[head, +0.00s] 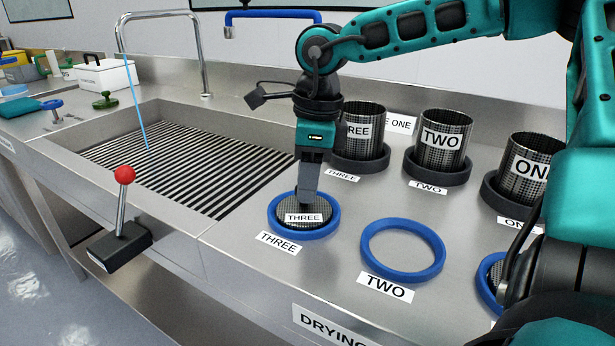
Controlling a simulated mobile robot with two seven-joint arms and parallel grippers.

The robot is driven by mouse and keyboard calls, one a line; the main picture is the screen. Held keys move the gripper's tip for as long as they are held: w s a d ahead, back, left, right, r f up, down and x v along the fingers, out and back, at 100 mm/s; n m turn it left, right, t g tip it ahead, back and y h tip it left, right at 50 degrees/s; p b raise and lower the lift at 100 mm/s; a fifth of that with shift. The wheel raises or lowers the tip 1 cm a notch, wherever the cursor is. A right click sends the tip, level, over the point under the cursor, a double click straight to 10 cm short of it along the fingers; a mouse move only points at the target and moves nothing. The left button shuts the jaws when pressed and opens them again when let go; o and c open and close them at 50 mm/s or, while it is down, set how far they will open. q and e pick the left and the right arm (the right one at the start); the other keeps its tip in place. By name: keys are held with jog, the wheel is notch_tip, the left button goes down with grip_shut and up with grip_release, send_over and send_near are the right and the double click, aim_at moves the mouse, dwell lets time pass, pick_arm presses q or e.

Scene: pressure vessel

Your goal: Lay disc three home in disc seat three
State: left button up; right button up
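Disc three (289,213) is a dark mesh disc with a white THREE label. It appears to lie inside the blue ring of disc seat three (275,228), whose own THREE label is on the drying counter in front. From this angle I cannot tell whether it is fully down. My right gripper (306,198) points straight down, its fingertips at the back of the disc's label. The fingers overlap edge-on, so whether they grip the disc is hidden. My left gripper is out of view.
Blue ring seat two (375,260) is empty. Seat one (484,284) is partly hidden by my arm and has mesh inside. Mesh baskets three (363,140), two (441,145) and one (524,175) stand behind. A slatted sink (170,165) and a red-knobbed lever (123,200) are left.

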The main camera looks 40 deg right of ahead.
aim_at(316, 204)
jog(key=o, duration=0.4)
jog(key=r+p, duration=0.1)
jog(key=r, duration=0.7)
jog(key=s+d+r+p, duration=0.1)
jog(key=r, duration=0.4)
jog(key=shift+p, duration=0.3)
